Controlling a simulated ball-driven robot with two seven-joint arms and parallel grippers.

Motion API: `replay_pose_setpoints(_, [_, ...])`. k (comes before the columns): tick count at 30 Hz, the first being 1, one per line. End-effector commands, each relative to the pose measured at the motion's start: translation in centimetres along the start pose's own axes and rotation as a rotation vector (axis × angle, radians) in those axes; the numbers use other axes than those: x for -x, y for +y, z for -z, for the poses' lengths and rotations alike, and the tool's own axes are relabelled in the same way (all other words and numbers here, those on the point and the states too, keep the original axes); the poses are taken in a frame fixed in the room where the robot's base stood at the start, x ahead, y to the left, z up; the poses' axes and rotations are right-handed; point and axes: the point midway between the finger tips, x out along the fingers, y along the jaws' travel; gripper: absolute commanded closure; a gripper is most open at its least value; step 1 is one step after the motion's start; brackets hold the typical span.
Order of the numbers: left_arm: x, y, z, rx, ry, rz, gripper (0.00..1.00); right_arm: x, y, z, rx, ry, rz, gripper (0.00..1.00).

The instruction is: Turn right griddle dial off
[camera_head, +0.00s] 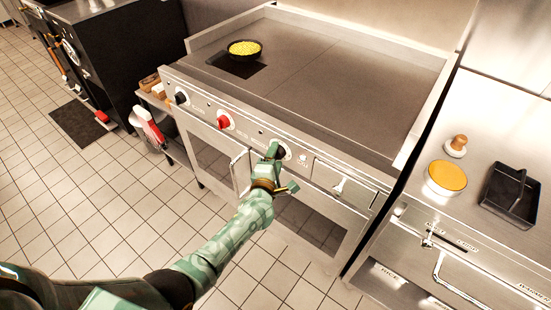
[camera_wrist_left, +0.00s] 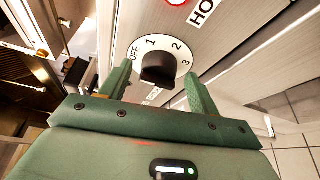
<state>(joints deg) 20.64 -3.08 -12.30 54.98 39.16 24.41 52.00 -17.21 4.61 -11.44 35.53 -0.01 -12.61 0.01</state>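The right griddle dial (camera_head: 282,152) is at the right of the griddle's front panel, mostly behind my left gripper in the head view. In the left wrist view, its black knob (camera_wrist_left: 158,70) sits on a white plate marked OFF, 1, 2, 3. Which mark the knob points to I cannot tell. My left gripper (camera_head: 274,153) is at the dial, and its two green fingers (camera_wrist_left: 158,92) are spread on either side of the knob, with gaps visible. My right gripper is not in view.
The griddle (camera_head: 330,85) holds a black pan of yellow food (camera_head: 244,50) at its far left. A red dial (camera_head: 224,121) and a black dial (camera_head: 181,98) are further left on the panel. A steel counter at right holds a black tray (camera_head: 492,206) and a yellow-topped container (camera_head: 446,176).

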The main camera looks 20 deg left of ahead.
Motion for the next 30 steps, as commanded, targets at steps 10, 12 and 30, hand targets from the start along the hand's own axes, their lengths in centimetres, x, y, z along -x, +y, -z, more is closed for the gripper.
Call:
replay_pose_setpoints(10, [2.9, 0.4, -0.1, 0.000, -0.001, 0.000, 0.38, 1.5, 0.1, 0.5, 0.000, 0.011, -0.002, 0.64])
replay_pose_setpoints(12, [4.8, 0.5, -0.1, 0.000, -0.001, -0.001, 0.38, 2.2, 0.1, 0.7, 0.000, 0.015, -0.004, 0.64])
replay_pose_setpoints(30, [16.2, 0.0, 0.1, -0.001, 0.000, 0.000, 0.38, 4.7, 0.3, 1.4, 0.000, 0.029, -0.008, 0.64])
